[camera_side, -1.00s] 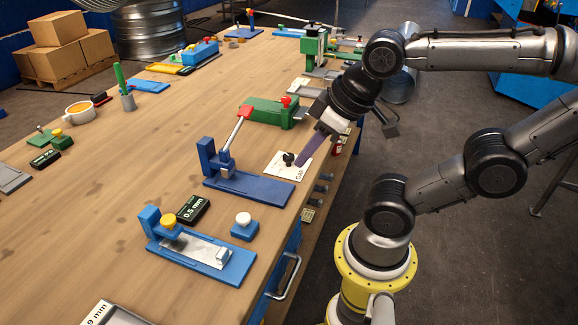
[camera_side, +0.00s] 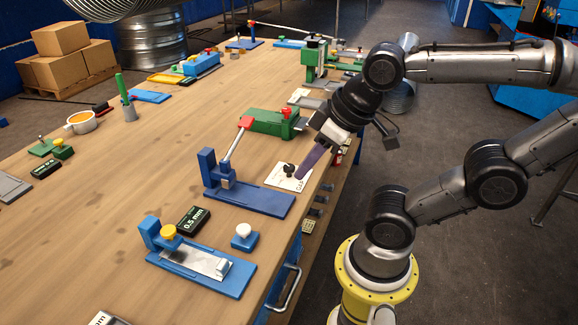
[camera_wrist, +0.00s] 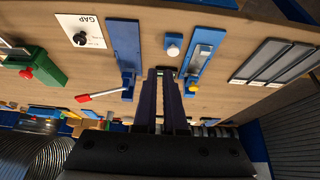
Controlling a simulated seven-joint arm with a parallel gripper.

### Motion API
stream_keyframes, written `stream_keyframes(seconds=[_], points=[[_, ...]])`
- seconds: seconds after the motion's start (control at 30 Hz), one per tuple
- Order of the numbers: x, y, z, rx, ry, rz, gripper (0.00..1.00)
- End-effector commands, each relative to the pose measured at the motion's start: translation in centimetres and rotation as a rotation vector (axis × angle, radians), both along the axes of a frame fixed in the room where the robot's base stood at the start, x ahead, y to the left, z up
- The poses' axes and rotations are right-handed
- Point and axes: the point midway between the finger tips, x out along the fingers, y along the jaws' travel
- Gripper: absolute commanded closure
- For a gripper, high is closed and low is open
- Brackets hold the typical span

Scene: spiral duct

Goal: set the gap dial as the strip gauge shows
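The gap dial is a black knob (camera_side: 289,169) on a white card marked GAP (camera_side: 274,180); the knob also shows upper left in the wrist view (camera_wrist: 81,39). The strip gauge is a blue fixture (camera_side: 228,281) with a yellow knob (camera_side: 168,232) and a metal strip. Beside it, a black display (camera_side: 193,220) reads 0.5 mm. My gripper's purple fingers (camera_side: 303,174) overlap the card's right part in the side view. In the wrist view, the fingers (camera_wrist: 161,72) are slightly apart with nothing clearly held, and the dial lies well to their left.
A blue fixture with a red-tipped lever (camera_side: 250,202) stands between card and gauge. A green block with a red knob (camera_side: 268,123) is behind the card. A blue block with a white button (camera_side: 244,238) is beside the gauge.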

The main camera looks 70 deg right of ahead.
Motion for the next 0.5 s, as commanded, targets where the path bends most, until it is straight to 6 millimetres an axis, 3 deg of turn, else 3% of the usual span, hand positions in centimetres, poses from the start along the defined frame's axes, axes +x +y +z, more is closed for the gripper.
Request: stream_keyframes(seconds=[0.03,0.17,0.33,0.5], points=[[0.0,0.0,0.0,0.006,0.000,-0.011,0.80],[-0.2,0.2,0.1,0.067,0.009,-0.107,0.57],[1.0,1.1,1.8,0.241,0.026,-0.345,0.28],[3.8,0.4,3.0,0.435,0.101,-0.713,0.28]])
